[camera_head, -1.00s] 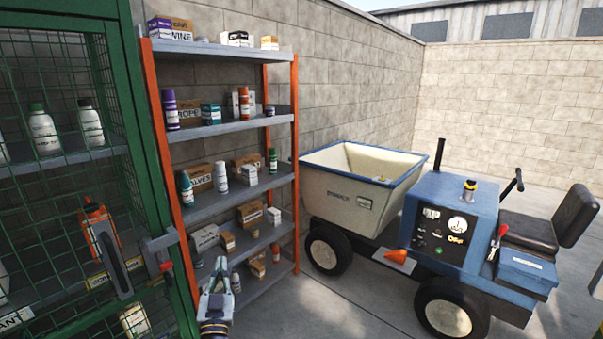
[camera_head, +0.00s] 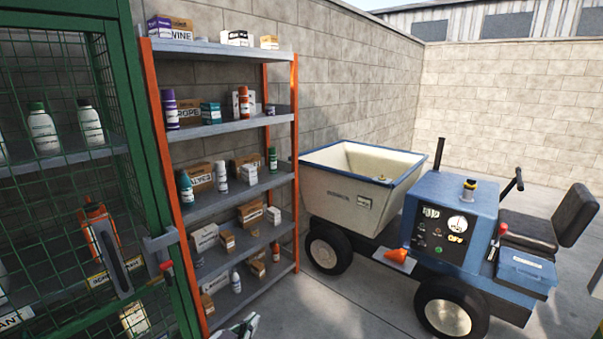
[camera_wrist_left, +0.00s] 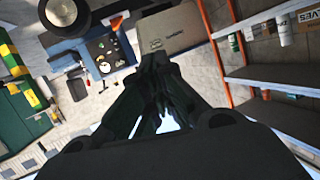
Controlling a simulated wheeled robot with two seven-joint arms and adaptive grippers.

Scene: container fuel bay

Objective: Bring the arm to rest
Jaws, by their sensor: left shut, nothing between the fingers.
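My left gripper (camera_head: 245,325) shows only as a small piece at the bottom edge of the head view, in front of the shelf's foot. In the left wrist view my left gripper (camera_wrist_left: 157,65) is dark, with its fingers together and nothing between them. Beyond it in that view are the dumper's pale skip and the orange-posted shelf, both apart from the fingers. My right gripper is in neither view.
A green mesh cage (camera_head: 165,200) stands at the left. A shelf rack (camera_head: 225,129) holds bottles and boxes. A blue dumper (camera_head: 455,215) with a pale skip (camera_head: 335,195) stands at the right. Bare concrete floor (camera_head: 335,305) lies between rack and dumper.

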